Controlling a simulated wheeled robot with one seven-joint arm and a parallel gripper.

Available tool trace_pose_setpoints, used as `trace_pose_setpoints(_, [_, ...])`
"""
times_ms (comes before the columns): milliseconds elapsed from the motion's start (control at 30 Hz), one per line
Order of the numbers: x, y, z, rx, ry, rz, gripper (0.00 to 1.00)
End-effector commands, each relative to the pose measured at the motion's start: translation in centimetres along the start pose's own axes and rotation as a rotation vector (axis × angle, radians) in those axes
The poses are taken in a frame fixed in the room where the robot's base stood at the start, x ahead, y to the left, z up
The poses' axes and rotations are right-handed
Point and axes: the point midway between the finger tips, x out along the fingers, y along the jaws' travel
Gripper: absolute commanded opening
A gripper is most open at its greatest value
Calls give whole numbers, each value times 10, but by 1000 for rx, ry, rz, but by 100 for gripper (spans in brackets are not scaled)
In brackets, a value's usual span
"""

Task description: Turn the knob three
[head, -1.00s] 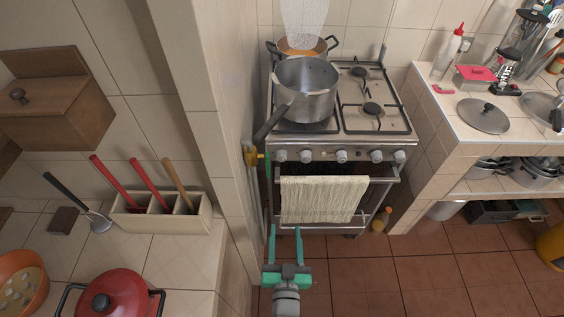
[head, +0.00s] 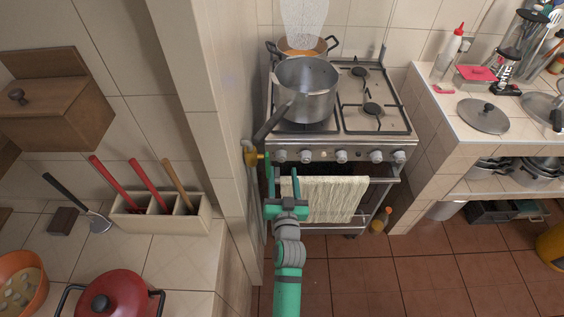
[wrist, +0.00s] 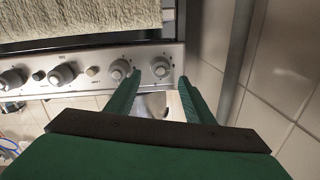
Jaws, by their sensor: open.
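The stove's front panel carries a row of grey knobs. The leftmost knob (head: 281,156) is by the wall; it also shows at the right in the wrist view (wrist: 161,66). A second knob (head: 307,156) sits beside it. The middle large knob (head: 341,156) is third from either end; I cannot read any number on it. My gripper (head: 282,172) is open and empty, just in front of the panel's left end. In the wrist view its fingertips (wrist: 158,78) appear either side of the leftmost knob; whether they touch it is unclear.
A cream towel (head: 340,200) hangs on the oven rail right of my gripper. The wall edge and a yellow valve (head: 255,158) are close on the left. A pot (head: 306,90) sits on the hob, its handle reaching toward the front left.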

Motion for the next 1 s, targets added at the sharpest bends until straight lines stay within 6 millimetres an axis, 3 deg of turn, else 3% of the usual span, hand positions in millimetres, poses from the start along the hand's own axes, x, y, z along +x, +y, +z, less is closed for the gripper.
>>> trace_pose_setpoints(100, [21, 0, -1, -1, 1, 0, 48])
trace_pose_setpoints(333, [48, 0, 0, 0, 0, 0, 48])
trace_pose_setpoints(767, [58, 0, 0, -1, -1, 0, 48])
trace_pose_setpoints(800, [58, 0, 0, -1, -1, 0, 46])
trace_pose_setpoints(967, [57, 0, 0, -1, -1, 0, 7])
trace_pose_setpoints(1000, [57, 0, 0, -1, 0, 0, 7])
